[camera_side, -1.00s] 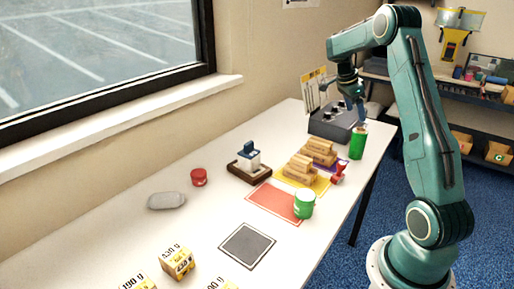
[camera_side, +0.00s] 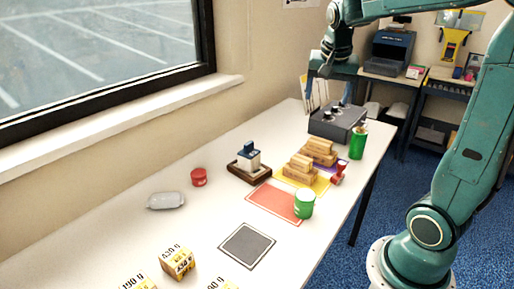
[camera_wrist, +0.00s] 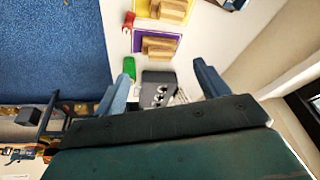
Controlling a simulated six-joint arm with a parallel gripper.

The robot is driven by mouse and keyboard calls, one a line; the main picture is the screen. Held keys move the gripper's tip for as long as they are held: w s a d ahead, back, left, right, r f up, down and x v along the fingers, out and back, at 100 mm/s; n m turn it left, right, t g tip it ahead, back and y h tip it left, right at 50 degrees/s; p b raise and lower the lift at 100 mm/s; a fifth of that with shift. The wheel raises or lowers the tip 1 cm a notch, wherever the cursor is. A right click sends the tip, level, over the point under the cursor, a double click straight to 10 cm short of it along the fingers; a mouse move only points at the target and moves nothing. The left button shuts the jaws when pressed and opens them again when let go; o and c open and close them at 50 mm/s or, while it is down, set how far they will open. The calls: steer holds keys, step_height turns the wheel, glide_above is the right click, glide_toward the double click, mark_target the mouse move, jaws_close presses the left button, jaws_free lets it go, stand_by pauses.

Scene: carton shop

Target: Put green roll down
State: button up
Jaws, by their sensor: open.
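A tall green cylinder with a brownish top (camera_side: 358,143) stands upright at the table's right edge, beside the grey machine. It also shows in the wrist view as a green shape (camera_wrist: 130,67) near the left fingertip. A shorter green cylinder with a white top (camera_side: 304,203) stands at the right corner of the red mat (camera_side: 272,201). I cannot tell for sure which one is the green roll. My gripper (camera_side: 330,90) is open and empty, above the far end of the table near the grey machine (camera_side: 337,122). The wrist view shows its two blue fingers (camera_wrist: 163,68) spread apart.
Wooden-looking stacks (camera_side: 299,168) sit on the yellow and purple mats. A stamp on a brown base (camera_side: 248,163), a red tin (camera_side: 199,177) and a clear-grey object (camera_side: 166,200) lie to the left. A dark square mat (camera_side: 247,246) is bare. The wall bounds the left.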

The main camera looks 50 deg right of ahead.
steer(key=s+a+f+n+t+y, duration=0.1)
steer(key=s+a+n, duration=0.5)
steer(key=a, duration=0.3)
steer(key=s+a+f+n+t+y, duration=0.1)
steer(key=s+a+n+t+y, duration=0.1)
steer(key=s+a+n, duration=0.5)
steer(key=shift+a+f+t, duration=0.15)
steer(key=shift+a+t, duration=0.15)
steer(key=shift+a, duration=0.9)
